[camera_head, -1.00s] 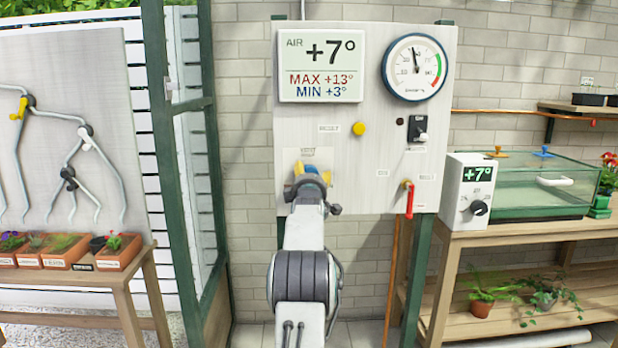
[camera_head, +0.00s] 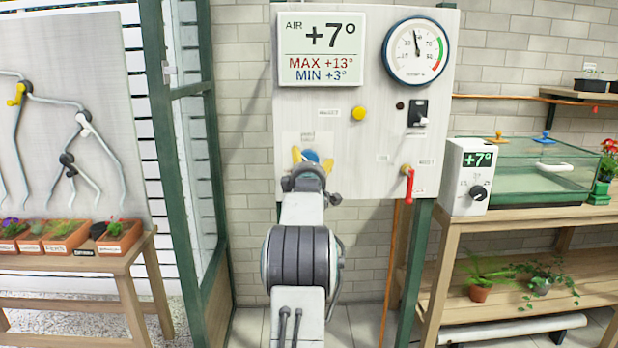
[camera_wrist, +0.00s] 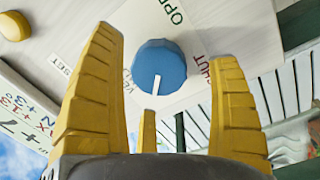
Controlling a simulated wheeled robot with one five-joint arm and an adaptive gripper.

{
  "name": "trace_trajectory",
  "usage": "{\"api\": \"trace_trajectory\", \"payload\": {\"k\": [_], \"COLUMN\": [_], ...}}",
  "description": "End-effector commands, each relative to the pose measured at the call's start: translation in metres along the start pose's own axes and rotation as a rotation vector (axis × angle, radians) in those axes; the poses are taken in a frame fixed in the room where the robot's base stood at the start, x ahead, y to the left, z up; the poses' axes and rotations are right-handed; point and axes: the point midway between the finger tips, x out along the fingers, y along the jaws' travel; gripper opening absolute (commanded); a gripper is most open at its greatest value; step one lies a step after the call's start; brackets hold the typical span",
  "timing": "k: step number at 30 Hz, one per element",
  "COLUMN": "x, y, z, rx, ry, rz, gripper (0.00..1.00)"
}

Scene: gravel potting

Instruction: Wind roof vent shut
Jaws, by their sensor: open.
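The blue vent knob (camera_wrist: 158,66) is on the pale wall panel, with a white pointer line running down its lower part in the wrist view. The word SHUT (camera_wrist: 203,72) is printed to its right there, and OPEN, partly cut off, above it. My gripper (camera_wrist: 166,48) is open, its yellow fingers spread on either side of the knob in that view, with no clear contact. In the head view my gripper (camera_head: 312,168) is at the panel's lower left, and a bit of the blue knob (camera_head: 311,156) shows between its fingers. No roof vent is in view.
A yellow button (camera_head: 359,113), a dark switch (camera_head: 417,113), a red-handled lever (camera_head: 408,184) and a round gauge (camera_head: 416,51) are on the same panel. A display (camera_head: 320,47) reads +7°. Benches with plants stand on both sides.

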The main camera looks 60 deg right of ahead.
Motion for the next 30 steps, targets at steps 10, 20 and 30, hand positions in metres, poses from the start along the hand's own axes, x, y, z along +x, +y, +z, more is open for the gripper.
{"api": "trace_trajectory", "payload": {"k": [10, 20, 30], "x": [-0.044, -0.074, -0.084], "y": [0.001, 0.0, -0.001], "z": [0.001, 0.001, 0.002], "rx": [0.0, 0.0, 0.0], "ry": [-0.001, -0.002, -0.003], "rz": [0.0, -0.001, -0.001], "gripper": [0.83, 0.83, 0.83]}}
